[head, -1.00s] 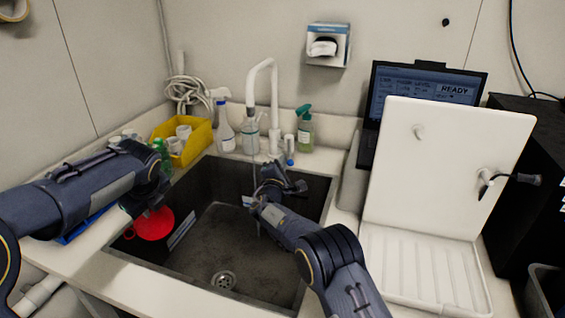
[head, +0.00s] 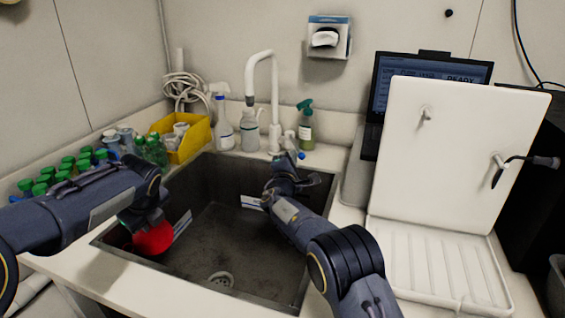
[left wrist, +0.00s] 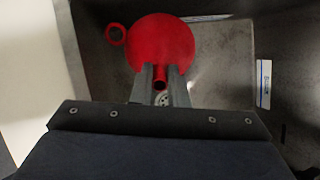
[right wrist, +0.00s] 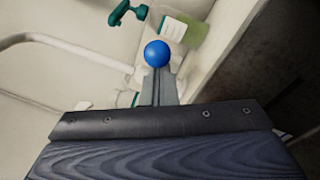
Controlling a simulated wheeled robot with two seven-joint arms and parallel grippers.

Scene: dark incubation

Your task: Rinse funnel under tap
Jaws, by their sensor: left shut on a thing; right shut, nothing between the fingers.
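The red funnel (head: 153,239) is over the left part of the sink (head: 215,255), partly hidden by my left gripper (head: 150,218). In the left wrist view the funnel (left wrist: 165,40) has its stem between my shut fingers (left wrist: 160,85) and a ring tab at its left. The white tap (head: 250,80) arches over the back of the sink, with no stream visible below its spout. My right gripper (head: 295,183) is shut and empty near the tap's blue-ended lever (head: 301,155). In the right wrist view the blue knob (right wrist: 157,53) appears just beyond my fingertips; contact is unclear.
Spray bottles (head: 222,130) (head: 306,130) stand behind the sink. A yellow bin (head: 195,137) and several green-capped bottles (head: 65,170) are at the left. A white drying rack (head: 450,150) and a laptop (head: 385,85) are at the right. The sink's middle is clear.

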